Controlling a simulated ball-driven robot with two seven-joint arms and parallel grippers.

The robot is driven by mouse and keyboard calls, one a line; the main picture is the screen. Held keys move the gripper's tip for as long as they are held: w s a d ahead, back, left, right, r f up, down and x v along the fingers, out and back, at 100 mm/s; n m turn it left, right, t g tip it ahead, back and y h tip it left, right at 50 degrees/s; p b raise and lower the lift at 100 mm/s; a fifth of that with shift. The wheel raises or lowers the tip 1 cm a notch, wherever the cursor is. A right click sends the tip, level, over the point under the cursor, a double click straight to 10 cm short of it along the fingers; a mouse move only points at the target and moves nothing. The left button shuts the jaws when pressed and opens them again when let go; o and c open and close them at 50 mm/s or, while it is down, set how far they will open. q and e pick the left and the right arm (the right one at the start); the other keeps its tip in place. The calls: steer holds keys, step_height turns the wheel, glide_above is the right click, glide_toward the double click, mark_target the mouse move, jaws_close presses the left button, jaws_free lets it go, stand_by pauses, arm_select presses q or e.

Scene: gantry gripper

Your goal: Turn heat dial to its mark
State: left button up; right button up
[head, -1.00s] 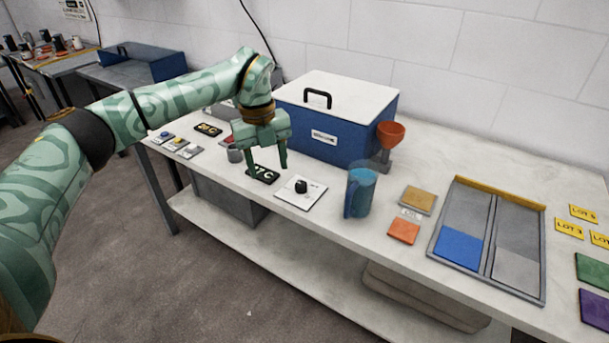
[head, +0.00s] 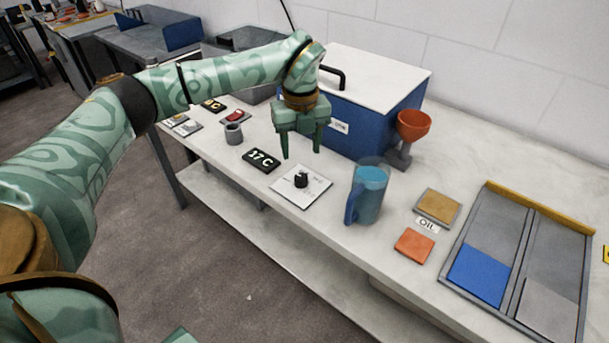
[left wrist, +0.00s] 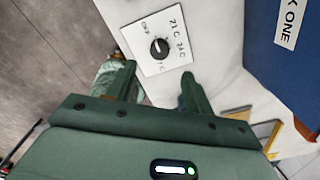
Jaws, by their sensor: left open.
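The heat dial is a black knob (head: 301,180) on a white square plate (head: 318,187) lying on the bench. In the left wrist view the knob (left wrist: 159,47) has a pale pointer line, and temperature marks are printed around it on the plate. The black display (head: 261,160) left of the plate reads about 17 C. My left gripper (head: 301,155) is open and empty, pointing down above and just behind the dial, apart from it. In the left wrist view the knob lies beyond the fingertips (left wrist: 158,78), roughly between them. My right gripper is not in view.
A blue box (head: 375,125) with a white lid stands behind the gripper. A blue jug (head: 368,192) stands right of the dial plate, with an orange funnel (head: 413,124) behind it. A grey cup (head: 233,134) is at the left. The bench's front edge is close to the plate.

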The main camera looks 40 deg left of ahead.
mark_target(301, 176)
arm_select(q)
step_height(301, 176, down, 8)
steer(key=b, duration=0.2)
steer(key=shift+f+b, duration=0.25)
steer(key=shift+b, duration=0.05)
steer(key=c, duration=1)
steer(key=shift+o, duration=0.2)
steer(key=shift+r, duration=0.1)
